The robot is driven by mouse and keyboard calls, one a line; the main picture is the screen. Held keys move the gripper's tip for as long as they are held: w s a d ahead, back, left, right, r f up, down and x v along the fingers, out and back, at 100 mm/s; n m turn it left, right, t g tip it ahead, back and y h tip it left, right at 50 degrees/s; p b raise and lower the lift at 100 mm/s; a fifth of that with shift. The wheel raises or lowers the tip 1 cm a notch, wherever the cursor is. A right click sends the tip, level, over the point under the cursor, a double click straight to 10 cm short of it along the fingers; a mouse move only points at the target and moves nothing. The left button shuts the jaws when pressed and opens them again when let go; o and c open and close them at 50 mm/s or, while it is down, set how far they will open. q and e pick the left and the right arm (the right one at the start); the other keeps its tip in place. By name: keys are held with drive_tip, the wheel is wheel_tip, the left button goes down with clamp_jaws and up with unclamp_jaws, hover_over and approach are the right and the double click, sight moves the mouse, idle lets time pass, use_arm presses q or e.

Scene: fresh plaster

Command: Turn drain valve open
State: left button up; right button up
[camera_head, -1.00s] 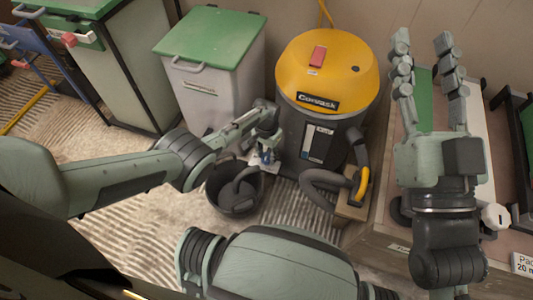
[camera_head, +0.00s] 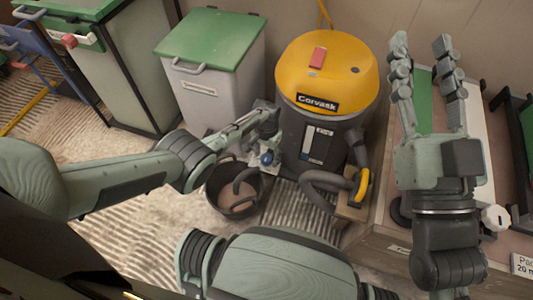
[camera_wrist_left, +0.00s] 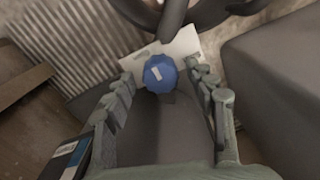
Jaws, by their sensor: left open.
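The blue drain valve knob (camera_head: 267,158) sits low on the front of the yellow and dark grey vacuum (camera_head: 325,80). It also shows in the left wrist view (camera_wrist_left: 160,72), with a white mark on its face and a pale plate behind it. My left gripper (camera_wrist_left: 162,80) is open, with one finger on each side of the knob; I cannot tell whether they touch it. A black bucket (camera_head: 216,204) stands below, with brownish content inside and a dark curved piece over it. My right gripper (camera_head: 421,48) is open and empty above the bench at the right.
A grey bin with a green lid (camera_head: 212,40) stands left of the vacuum. A dark hose (camera_head: 320,188) curls at the vacuum's right front. The bench (camera_head: 480,135) fills the right side. Striped floor (camera_head: 130,220) is free at the left.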

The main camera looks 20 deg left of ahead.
sight(266, 157)
use_arm(q)
drive_tip(key=shift+r, duration=0.1)
wheel_tip(266, 157, up, 12)
idle(0.5)
idle(0.4)
